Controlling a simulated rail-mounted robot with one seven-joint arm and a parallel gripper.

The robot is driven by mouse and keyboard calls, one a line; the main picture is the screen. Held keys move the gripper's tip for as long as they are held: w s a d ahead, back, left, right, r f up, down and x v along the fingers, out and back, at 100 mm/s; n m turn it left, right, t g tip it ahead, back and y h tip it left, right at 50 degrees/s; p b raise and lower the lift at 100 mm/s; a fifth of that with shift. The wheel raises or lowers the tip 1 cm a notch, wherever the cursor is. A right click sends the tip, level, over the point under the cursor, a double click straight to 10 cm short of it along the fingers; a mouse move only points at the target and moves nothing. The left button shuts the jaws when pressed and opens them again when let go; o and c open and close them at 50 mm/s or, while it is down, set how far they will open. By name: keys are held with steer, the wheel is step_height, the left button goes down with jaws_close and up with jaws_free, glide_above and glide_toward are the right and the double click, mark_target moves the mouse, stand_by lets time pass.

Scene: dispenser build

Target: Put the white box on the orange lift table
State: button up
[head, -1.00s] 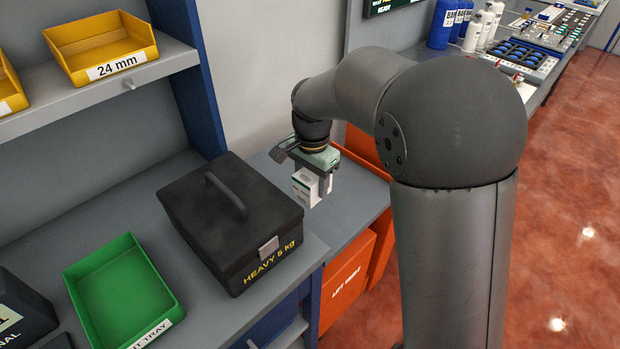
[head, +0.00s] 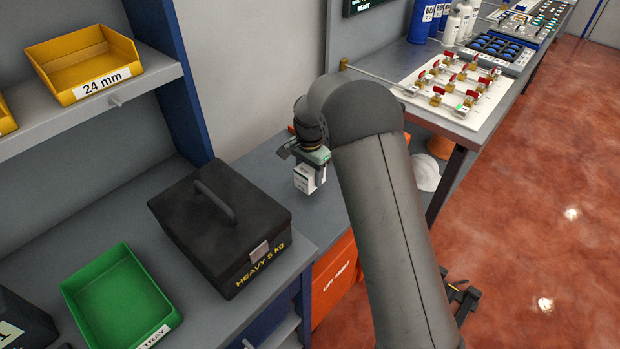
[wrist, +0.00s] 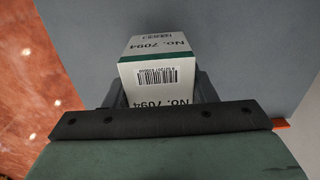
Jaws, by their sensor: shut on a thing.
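The white box (head: 306,179), with green and black print, is held in my gripper (head: 311,172). In the wrist view the white box (wrist: 158,72) sits between the dark fingers, its "No. 7094" label and barcode showing. The gripper is shut on it. The lift table has an orange front (head: 336,280) with a "LIFT TABLE" label and a grey top (head: 325,222). The white box is over that grey top. I cannot tell whether its underside touches the surface. My arm hides part of the table's right side.
A black case (head: 222,225) marked "HEAVY 5 kg" stands on the bench just left of the lift table. A green tray (head: 120,300) lies farther left. A yellow bin (head: 84,62) sits on the shelf above. Grey table top around the white box looks clear.

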steer(key=shift+w+d+f, duration=0.1)
steer(key=shift+w+f, duration=0.1)
steer(key=shift+f, duration=1.6)
steer(key=shift+f, duration=0.1)
steer(key=shift+f, duration=0.15)
steer(key=o, duration=1.2)
step_height(320, 180, up, 13)
steer(key=shift+f+b, duration=0.15)
steer(key=shift+b, duration=0.4)
